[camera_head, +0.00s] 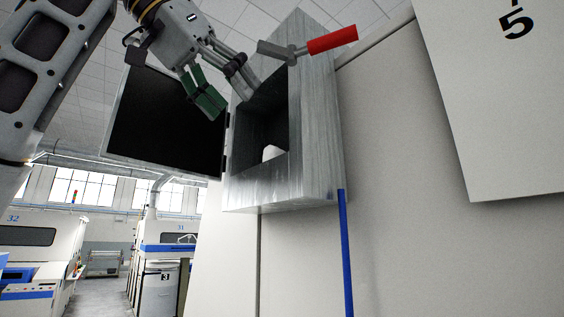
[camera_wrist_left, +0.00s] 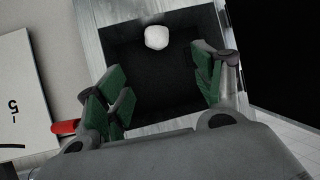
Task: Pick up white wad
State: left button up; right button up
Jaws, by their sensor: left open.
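The white wad (camera_head: 272,152) lies inside an open metal box (camera_head: 318,150) fixed to the machine wall. Part of the wad is hidden by the box's front edge in the head view. In the left wrist view the wad (camera_wrist_left: 157,37) shows whole, near the far side of the dark opening. My left gripper (camera_head: 212,103) has green finger pads and is in front of the opening, above and left of the wad. In the wrist view its fingers (camera_wrist_left: 160,90) are spread apart with nothing between them. My right gripper is in neither view.
The box's dark door (camera_head: 165,122) stands swung open on the left. A red-handled lever (camera_head: 331,39) sticks out at the top of the box, near my left gripper. A blue strip (camera_head: 346,255) runs below the box. A panel marked 5 (camera_head: 500,110) is at right.

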aim_at(275, 149)
pick_arm(q)
jog(key=x, duration=0.8)
jog(key=shift+p, duration=0.3)
jog(key=shift+f, duration=0.15)
dwell(0.3)
jog(key=shift+p+x, duration=0.65)
jog(key=shift+x, duration=1.95)
jog(key=c, duration=1)
